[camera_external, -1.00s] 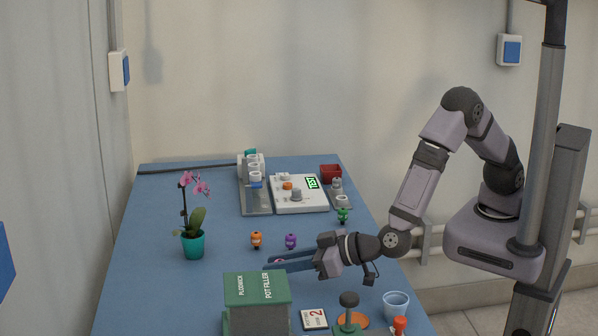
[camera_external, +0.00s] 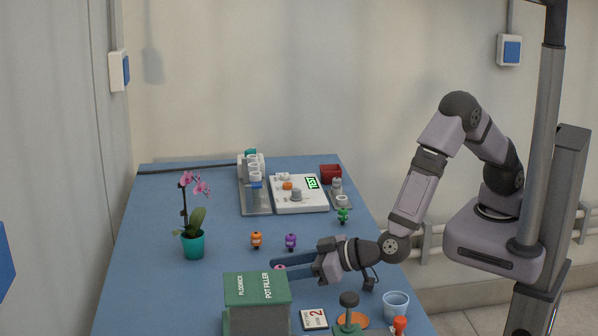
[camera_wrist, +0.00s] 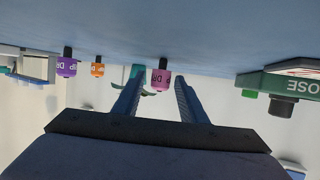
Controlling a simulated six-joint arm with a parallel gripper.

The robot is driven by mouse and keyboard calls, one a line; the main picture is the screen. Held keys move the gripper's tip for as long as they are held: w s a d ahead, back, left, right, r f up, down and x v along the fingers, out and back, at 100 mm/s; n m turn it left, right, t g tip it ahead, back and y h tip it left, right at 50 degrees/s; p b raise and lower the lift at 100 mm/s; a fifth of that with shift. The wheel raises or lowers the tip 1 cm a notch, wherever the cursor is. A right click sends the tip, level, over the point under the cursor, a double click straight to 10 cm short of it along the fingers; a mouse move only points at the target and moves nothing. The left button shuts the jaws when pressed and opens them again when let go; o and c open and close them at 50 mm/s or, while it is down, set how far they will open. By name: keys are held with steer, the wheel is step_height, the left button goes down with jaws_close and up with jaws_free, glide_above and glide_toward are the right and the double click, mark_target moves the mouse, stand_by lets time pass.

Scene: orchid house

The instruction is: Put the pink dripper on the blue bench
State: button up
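The pink dripper (camera_wrist: 161,77) shows in the wrist view between the lines of my two fingers, near their tips, with a gap on each side. Its dark narrow end meets the blue bench surface in that tilted view. In the external view only a small pink bit (camera_external: 278,267) shows by my fingertips, partly hidden by the fingers. My gripper (camera_wrist: 157,82) is open, low over the blue bench (camera_external: 160,290); it also shows in the external view (camera_external: 290,267), behind the green pot filler.
An orange dripper (camera_external: 256,240) and a purple dripper (camera_external: 291,242) stand just behind my gripper, and a green one (camera_external: 342,216) farther right. The pot filler box (camera_external: 257,300) is close in front. A potted orchid (camera_external: 193,244) stands left.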

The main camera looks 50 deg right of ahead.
steer(key=v, duration=1.2)
steer(key=shift+d+r, duration=0.1)
steer(key=w+d+r+g+p, duration=0.2)
steer(key=w+d+g, duration=0.1)
steer(key=w, duration=0.6)
steer(key=w+d+m+g+p, duration=0.1)
steer(key=w+d+g+p, duration=0.3)
steer(key=d, duration=0.9)
steer(key=s+d+m+g+h+p, duration=0.1)
steer(key=s+d, duration=0.3)
steer(key=d, duration=0.5)
steer(key=s+d+m+g+h+p, duration=0.1)
steer(key=s+d+g+h, duration=0.1)
steer(key=d, duration=0.8)
steer(key=s+d+r+m+g+h+p, duration=0.1)
steer(key=s+d+g+h, duration=0.1)
steer(key=s+d, duration=0.4)
steer(key=d+g, duration=0.1)
steer(key=d, duration=0.2)
steer(key=shift+d, duration=0.25)
steer(key=shift+r, duration=0.1)
